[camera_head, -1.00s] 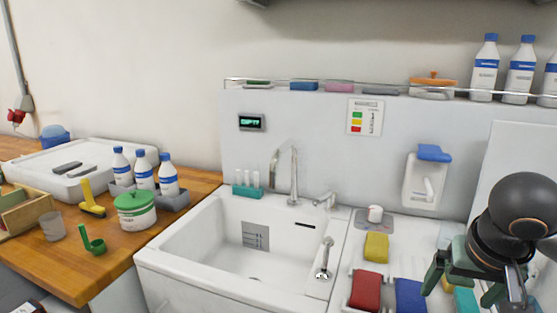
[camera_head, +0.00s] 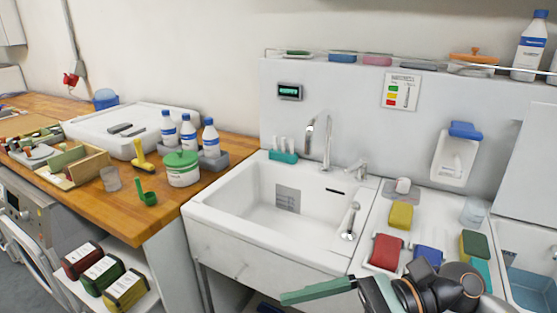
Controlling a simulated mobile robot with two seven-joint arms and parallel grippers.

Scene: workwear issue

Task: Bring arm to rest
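My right arm comes in at the bottom right edge. Its gripper (camera_head: 318,291) points left across the front of the white sink (camera_head: 222,232), with a long green finger showing. The second finger is not clearly visible, so I cannot tell how far the jaws are apart. Nothing is seen held in the visible part. My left gripper is not in view.
Red (camera_head: 387,250), yellow (camera_head: 401,215) and blue (camera_head: 428,257) sponges lie on the drainboard close behind my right arm. The wooden counter (camera_head: 130,228) at the left holds bottles and a green-lidded tub (camera_head: 182,168). The sink bowl looks clear.

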